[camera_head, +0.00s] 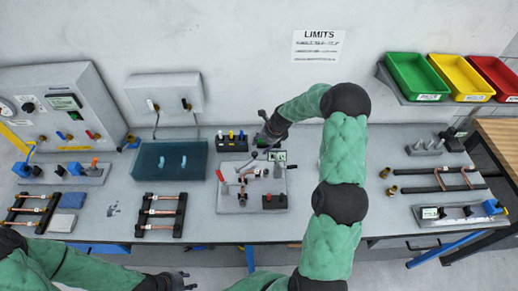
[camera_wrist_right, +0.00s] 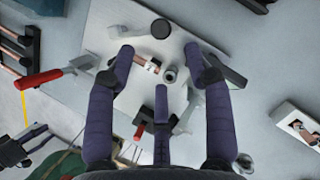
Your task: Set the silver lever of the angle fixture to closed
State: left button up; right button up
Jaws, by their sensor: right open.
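A short copper piece (camera_wrist_right: 141,63) sits beside a round metal post (camera_wrist_right: 170,73). My right gripper (camera_wrist_right: 158,72) is open above the plate, fingers spread around these parts. My left gripper (camera_head: 175,282) is low at the front edge, its fingers unclear.
A teal tray (camera_head: 145,185) and a copper tube rack (camera_head: 160,226) stand left of the fixture. Behind it is a block with coloured knobs (camera_head: 232,142). Another tube rack (camera_head: 437,188) lies at the right. Green, yellow and red bins (camera_head: 417,77) hang at the back right.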

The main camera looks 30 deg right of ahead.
jog(key=shift+v, duration=1.55)
